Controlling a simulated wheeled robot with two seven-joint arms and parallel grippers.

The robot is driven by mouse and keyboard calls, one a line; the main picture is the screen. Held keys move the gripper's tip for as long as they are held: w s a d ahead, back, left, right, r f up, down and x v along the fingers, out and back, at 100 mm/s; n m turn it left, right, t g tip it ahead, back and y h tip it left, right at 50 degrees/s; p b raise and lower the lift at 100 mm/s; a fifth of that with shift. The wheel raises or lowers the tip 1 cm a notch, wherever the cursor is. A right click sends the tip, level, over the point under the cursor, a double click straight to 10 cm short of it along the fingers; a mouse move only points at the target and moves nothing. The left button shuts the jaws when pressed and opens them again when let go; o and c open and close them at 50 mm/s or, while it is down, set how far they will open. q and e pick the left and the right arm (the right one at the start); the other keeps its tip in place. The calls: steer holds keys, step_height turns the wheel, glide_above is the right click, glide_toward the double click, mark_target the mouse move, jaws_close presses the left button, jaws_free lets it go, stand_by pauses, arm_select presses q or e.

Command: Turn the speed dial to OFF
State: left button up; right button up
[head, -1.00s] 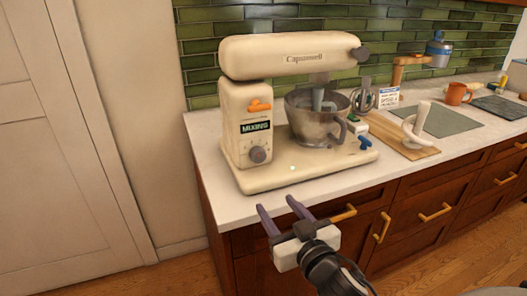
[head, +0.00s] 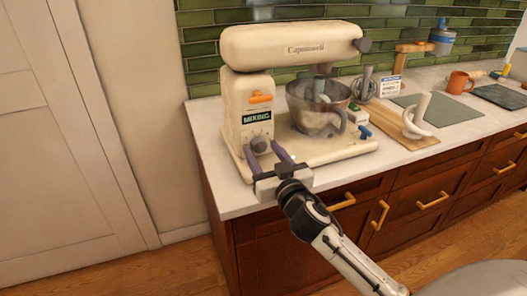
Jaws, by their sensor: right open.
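A cream stand mixer (head: 290,45) stands on the counter's left end. Its speed dial (head: 259,143) is a round grey knob low on the front of the column. A green display (head: 257,117) above it reads MIXING, and an orange lever (head: 260,98) sits above that. A metal bowl (head: 318,108) rests under the mixer head. My right gripper (head: 264,150) is open, with its two purple fingers pointing at the column. The left fingertip is close to the dial's lower edge; I cannot tell if it touches. My left gripper is not in view.
A wooden board (head: 405,132) with a white hook-shaped attachment (head: 416,118) lies right of the mixer. An orange mug (head: 459,82) and a grey mat (head: 440,110) are farther right. Drawers with brass handles (head: 433,201) are below. The counter's front edge passes under my right gripper.

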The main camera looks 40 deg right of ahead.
steer(key=c, duration=1)
steer(key=shift+c, duration=0.2)
steer(key=shift+n, duration=0.3)
steer(key=n, duration=1)
steer(key=shift+n, duration=1.9)
